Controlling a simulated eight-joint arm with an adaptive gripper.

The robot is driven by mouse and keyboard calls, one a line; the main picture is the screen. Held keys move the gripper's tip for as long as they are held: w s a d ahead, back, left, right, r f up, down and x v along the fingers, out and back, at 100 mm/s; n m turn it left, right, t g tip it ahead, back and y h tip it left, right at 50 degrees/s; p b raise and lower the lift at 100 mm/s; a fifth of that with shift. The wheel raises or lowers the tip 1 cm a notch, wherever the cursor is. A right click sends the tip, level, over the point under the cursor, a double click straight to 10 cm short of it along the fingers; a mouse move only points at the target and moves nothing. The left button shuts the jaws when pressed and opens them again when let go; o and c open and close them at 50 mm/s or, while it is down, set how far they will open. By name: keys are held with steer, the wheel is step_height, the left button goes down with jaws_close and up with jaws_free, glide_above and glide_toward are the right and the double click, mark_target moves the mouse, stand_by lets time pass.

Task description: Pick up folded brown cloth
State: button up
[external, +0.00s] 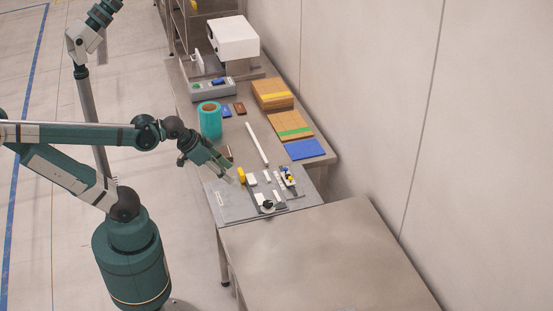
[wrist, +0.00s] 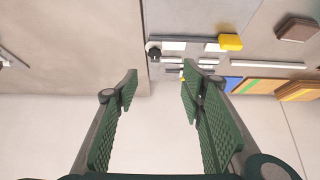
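A small dark brown flat item (external: 225,152), possibly the folded brown cloth, lies on the bench, partly hidden behind my gripper (external: 229,174) in the external view. A brown block-like item (wrist: 297,29), likely the same one, shows at the upper right of the wrist view. Another small brown item (external: 239,108) lies farther back, beside the teal roll. I cannot tell which is the cloth. My gripper (wrist: 160,84) is open, with nothing between its green ribbed fingers. It is above the near left part of the bench, apart from both brown items.
A grey board (external: 226,207) holds a yellow block (external: 241,174), white pieces and small parts. A teal roll (external: 210,121), a white rod (external: 256,143), cardboard stacks (external: 272,94) and a blue sheet (external: 304,149) lie beyond. The front table (external: 330,260) is bare. A wall runs along the right.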

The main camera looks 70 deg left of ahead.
stand_by(0.3)
steer(key=o, duration=0.6)
steer(key=shift+w+a, duration=0.1)
steer(key=shift+a, duration=0.05)
